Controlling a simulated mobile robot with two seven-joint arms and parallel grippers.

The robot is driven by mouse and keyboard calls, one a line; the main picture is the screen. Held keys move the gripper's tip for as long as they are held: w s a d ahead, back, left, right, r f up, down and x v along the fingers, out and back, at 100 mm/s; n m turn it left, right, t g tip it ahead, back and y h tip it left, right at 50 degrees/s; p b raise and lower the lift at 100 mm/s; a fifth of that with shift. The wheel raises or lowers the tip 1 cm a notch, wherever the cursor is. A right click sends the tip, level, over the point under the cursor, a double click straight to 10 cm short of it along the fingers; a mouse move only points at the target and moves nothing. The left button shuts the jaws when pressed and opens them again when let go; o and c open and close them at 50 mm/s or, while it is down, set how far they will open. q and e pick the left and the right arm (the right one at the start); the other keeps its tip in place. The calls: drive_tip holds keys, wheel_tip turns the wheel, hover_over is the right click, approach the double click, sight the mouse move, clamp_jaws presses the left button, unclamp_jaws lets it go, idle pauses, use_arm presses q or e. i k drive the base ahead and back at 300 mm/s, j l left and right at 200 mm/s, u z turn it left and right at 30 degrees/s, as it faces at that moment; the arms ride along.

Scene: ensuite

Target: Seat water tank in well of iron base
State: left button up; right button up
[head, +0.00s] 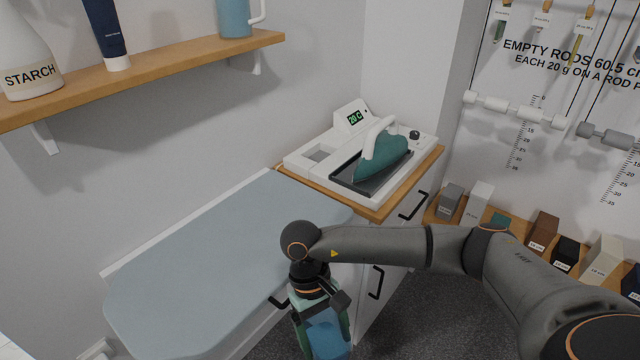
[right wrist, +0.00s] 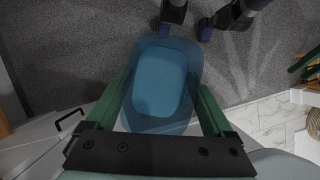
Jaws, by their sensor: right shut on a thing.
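The white iron base (head: 305,165) stands on a wood-topped cabinet, with a small display reading 20 C at its back. A pale recessed well (head: 319,154) shows at its left; I see nothing in it. The teal iron (head: 383,160) rests on the dark plate beside the well. My right gripper (head: 322,335) is shut on the blue translucent water tank (head: 328,338), low in front of the ironing board and below the cabinet top. In the right wrist view the tank (right wrist: 160,85) sits between the green fingers. My left gripper is not in view.
The grey-blue ironing board (head: 220,255) lies left of the cabinet and is bare. A wooden shelf (head: 150,76) with a starch bottle (head: 28,50) juts from the wall above. Black drawer handles (head: 413,206) stick out of the cabinet front. Labelled blocks (head: 543,229) stand at the right.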

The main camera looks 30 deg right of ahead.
sight(319, 159)
drive_tip(key=l+u, duration=0.2)
drive_tip(key=l, duration=0.55)
drive_tip(key=k+l+u, duration=0.2)
drive_tip(key=l, duration=0.55)
drive_tip(key=i, duration=0.1)
